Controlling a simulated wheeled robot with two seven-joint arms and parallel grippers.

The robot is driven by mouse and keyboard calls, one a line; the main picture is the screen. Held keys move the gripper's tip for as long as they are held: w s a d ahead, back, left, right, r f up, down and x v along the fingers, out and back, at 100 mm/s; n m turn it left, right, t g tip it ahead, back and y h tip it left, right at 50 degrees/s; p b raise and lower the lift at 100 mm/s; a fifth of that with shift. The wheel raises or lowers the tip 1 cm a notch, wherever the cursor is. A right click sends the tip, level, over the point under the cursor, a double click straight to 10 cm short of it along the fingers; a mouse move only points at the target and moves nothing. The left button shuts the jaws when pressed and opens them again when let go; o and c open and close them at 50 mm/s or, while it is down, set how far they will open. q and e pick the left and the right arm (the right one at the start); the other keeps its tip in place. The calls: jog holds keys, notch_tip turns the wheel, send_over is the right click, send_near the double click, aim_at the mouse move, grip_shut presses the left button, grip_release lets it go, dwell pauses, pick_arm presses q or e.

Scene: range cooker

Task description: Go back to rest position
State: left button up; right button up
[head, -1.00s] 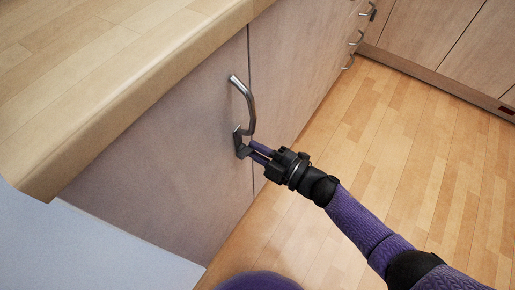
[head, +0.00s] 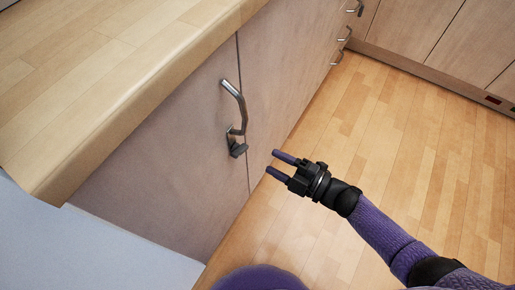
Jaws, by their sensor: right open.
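My right gripper (head: 281,166) is in the head view, right of a wooden cabinet door (head: 160,165). Its two purple fingers are apart with nothing between them. They point left toward the door's bent metal handle (head: 239,105) and stand clear of it. A dark block-like piece (head: 236,148) sits at the handle's lower end. My left gripper is not in view.
A wooden worktop (head: 95,75) overhangs the cabinet at upper left. A pale blue-white surface (head: 95,250) lies at lower left. More cabinets with handles (head: 345,33) run along the back. The wooden floor (head: 390,150) is clear on the right.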

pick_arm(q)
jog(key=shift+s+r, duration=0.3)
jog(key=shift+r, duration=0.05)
pick_arm(e)
jog(key=v, duration=0.2)
jog(key=shift+s+d, duration=0.2)
jog(key=shift+d, duration=0.15)
